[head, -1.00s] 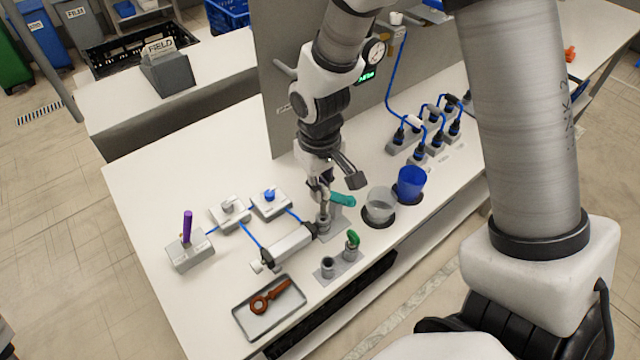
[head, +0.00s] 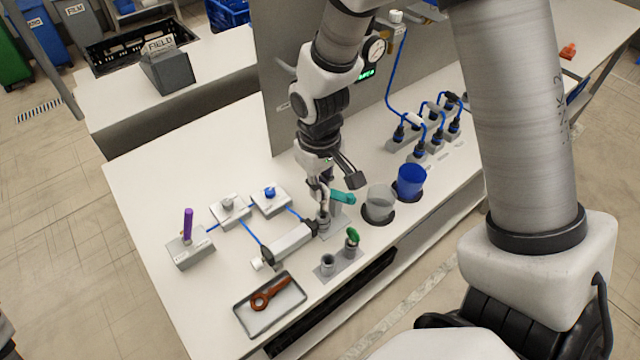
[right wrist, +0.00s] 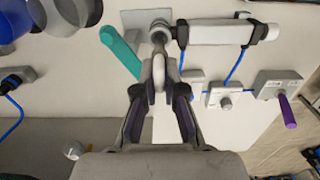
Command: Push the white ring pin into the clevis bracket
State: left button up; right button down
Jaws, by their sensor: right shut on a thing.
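My right gripper (head: 321,203) is shut on the white ring pin (right wrist: 172,73), which shows as a pale loop between the fingertips in the right wrist view (right wrist: 165,92). The gripper points down over a grey bracket fitting (right wrist: 159,32) at the end of a grey cylinder (head: 292,242). I take this fitting for the clevis bracket; it also shows in the head view (head: 323,224). The pin's lower end is hidden, so I cannot tell how far it sits in the bracket. A teal lever (head: 342,197) lies close beside the gripper. My left gripper is not in view.
A clear cup (head: 380,200) and a blue cup (head: 411,181) stand to the right. A block with a green-topped pin (head: 352,236) is in front. A tray (head: 250,325) holds an orange-brown tool. Valve blocks with blue hoses (head: 230,212) stand left. An upright grey panel (head: 285,120) is behind.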

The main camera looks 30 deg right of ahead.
aim_at(320, 213)
jog(key=shift+f+b, duration=0.4)
jog(key=shift+f, duration=2)
dwell(1.4)
jog(key=c, duration=0.6)
grip_release()
jog(key=shift+c, duration=0.2)
notch_tip(320, 213, up, 6)
jog(key=p, duration=0.6)
jog(key=shift+r, duration=0.1)
